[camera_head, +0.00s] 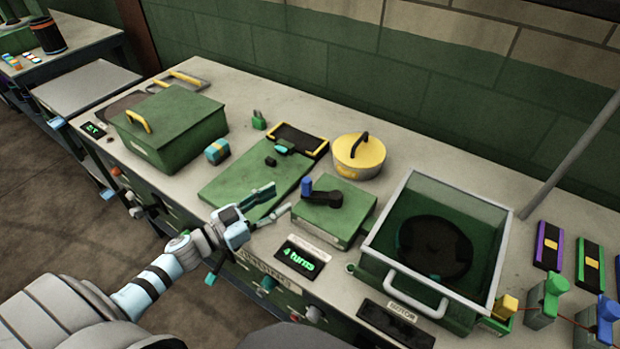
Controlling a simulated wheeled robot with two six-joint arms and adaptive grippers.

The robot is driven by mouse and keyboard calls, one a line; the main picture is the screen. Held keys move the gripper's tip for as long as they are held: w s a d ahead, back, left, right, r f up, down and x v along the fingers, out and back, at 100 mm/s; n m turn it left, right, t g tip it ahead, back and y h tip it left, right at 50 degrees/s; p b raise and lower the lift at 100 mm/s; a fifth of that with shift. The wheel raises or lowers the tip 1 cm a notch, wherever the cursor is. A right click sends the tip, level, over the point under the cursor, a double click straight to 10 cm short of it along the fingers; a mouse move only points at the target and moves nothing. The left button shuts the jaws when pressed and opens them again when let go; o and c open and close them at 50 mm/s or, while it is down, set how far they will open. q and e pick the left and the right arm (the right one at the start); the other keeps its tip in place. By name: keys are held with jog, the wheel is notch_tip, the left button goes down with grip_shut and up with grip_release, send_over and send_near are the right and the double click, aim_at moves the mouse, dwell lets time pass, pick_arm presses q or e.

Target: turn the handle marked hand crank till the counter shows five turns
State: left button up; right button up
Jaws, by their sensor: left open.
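The hand crank is a green box (333,216) on the bench with a dark crank arm (328,198) on top. A blue knob (306,187) stands upright at the arm's left end. The counter (300,255) in front of the box reads "4 turns" in green. My left gripper (280,203) is open and empty, its fingers just left of the crank box and apart from the knob. My right gripper is not in view.
A glass-walled box with a white handle (403,292) and a dark disc inside stands right of the crank. A green board (235,190) lies behind my gripper. A yellow lidded pot (358,160) stands behind the crank. A large green box (180,135) is at left.

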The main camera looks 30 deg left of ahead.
aim_at(302, 186)
pick_arm(q)
jog(key=x, duration=0.2)
jog(key=r+x, duration=0.1)
jog(key=x, duration=0.1)
jog(key=shift+d, duration=0.2)
jog(key=x, duration=0.3)
jog(key=f+x, duration=0.1)
jog(key=x, duration=0.1)
jog(key=shift+w+a+f, duration=0.1)
jog(key=shift+w+a, duration=0.05)
jog(key=shift+w, duration=0.5)
jog(key=shift+s, duration=0.3)
jog(key=shift+s+r, duration=0.1)
jog(key=shift+r, duration=0.1)
jog(key=shift+c, duration=0.6)
jog(key=c, duration=0.3)
grip_shut()
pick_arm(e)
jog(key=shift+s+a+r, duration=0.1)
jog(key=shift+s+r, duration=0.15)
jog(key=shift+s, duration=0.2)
pick_arm(q)
jog(key=shift+f, duration=0.1)
